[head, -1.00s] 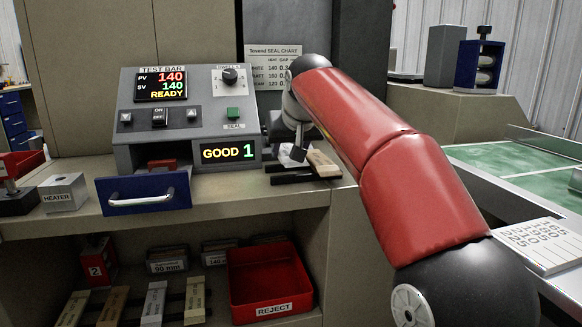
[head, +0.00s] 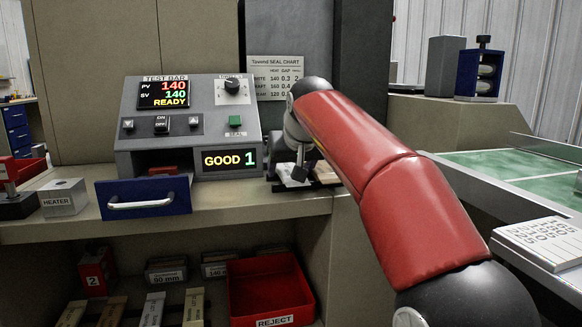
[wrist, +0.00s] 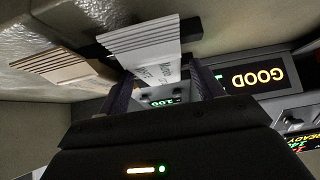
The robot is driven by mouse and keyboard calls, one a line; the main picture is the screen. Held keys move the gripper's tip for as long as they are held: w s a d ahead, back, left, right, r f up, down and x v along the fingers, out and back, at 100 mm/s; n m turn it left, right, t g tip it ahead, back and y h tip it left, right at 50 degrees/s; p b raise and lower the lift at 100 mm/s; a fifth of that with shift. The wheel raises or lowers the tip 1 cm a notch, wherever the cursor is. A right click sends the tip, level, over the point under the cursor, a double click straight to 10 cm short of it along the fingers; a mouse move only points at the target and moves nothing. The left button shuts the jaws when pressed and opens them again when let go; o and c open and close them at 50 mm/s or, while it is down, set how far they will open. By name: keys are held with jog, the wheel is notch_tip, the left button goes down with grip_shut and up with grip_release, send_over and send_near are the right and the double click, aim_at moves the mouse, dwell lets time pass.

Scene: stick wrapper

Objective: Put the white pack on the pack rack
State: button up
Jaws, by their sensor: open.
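The white pack (head: 290,178) lies on dark bars (head: 325,172) on the counter, right of the sealing machine. In the wrist view the white pack (wrist: 148,48), a ribbed stack with printing, shows at and between my two fingertips. My gripper (wrist: 165,88) is open, one finger to each side of the pack's near end; I cannot tell whether they touch it. A tan pack (wrist: 65,70) lies to the left in the wrist view. In the head view my gripper (head: 299,172) is at the white pack and partly covers it. I cannot tell which fixture is the pack rack.
The sealing machine (head: 190,120) reads GOOD 1 and stands close left of my gripper, its blue drawer (head: 145,198) jutting forward. A red REJECT bin (head: 268,290) and several packs on rails (head: 150,308) sit on the shelf below. A heater block (head: 63,197) stands left.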

jog(key=shift+r, duration=0.3)
jog(key=p+v, duration=0.1)
jog(key=v, duration=0.6)
jog(key=shift+s, duration=0.15)
